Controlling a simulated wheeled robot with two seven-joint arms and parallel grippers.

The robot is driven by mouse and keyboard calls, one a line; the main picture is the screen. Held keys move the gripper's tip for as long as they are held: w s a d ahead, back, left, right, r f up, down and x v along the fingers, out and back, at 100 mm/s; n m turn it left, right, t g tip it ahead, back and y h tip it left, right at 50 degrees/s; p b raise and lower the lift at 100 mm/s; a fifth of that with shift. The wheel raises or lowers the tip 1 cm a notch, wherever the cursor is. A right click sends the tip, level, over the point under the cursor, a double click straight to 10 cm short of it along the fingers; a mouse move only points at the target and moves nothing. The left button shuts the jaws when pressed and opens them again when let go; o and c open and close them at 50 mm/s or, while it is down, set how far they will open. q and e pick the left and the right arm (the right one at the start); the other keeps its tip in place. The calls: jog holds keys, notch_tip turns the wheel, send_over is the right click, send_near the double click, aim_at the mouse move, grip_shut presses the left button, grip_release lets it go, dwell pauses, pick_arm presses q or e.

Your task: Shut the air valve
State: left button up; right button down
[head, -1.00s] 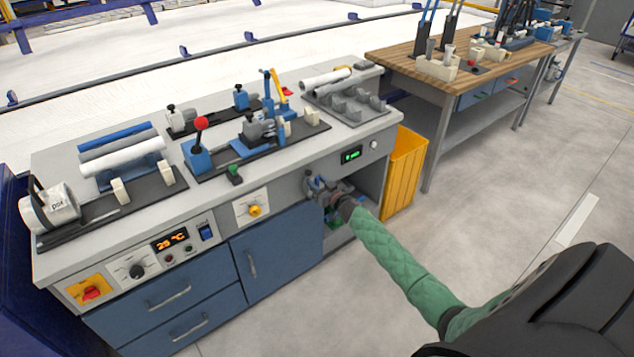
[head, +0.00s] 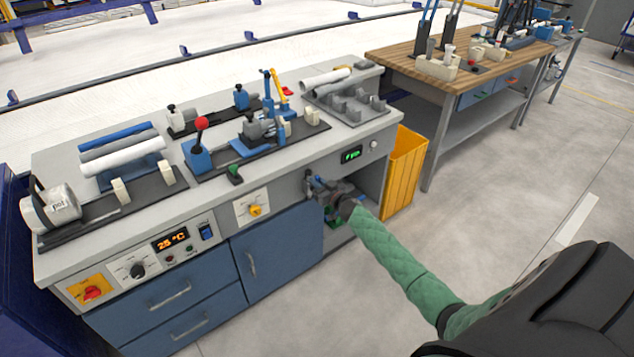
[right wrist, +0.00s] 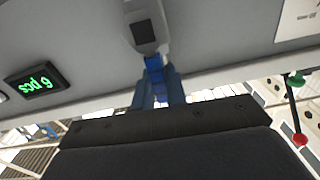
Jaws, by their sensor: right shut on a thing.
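The air valve (right wrist: 146,27) is a grey fitting on the bench's front panel, with a blue lever (right wrist: 154,66). In the right wrist view, my right gripper (right wrist: 156,88) has its blue fingers closed around the lever, which lies in line with the grey fitting. In the head view, my right gripper (head: 315,187) is at the front panel, right of the blue cabinet door, and hides most of the valve. My left gripper is not in view.
A green pressure display (head: 351,155) is right of the valve; it shows upside down in the wrist view (right wrist: 36,83). A yellow knob (head: 255,210) is to the left. An open bay lies below the gripper, and a yellow bin (head: 405,172) stands right of the bench.

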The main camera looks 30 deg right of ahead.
pick_arm(q)
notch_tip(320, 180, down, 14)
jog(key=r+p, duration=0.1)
jog(key=p, duration=0.2)
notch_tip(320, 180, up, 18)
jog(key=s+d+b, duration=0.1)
jog(key=b, duration=0.6)
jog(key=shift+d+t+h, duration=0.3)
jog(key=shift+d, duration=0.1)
pick_arm(e)
jog(key=d+f+m, duration=0.5)
jog(key=m, duration=1.2)
jog(key=shift+w+d+f+m, duration=0.2)
jog(key=shift+f+m, duration=0.1)
jog(key=shift+f, duration=0.05)
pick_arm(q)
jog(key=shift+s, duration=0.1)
pick_arm(e)
jog(key=c, duration=1.4)
grip_release()
jog(key=shift+c, duration=0.2)
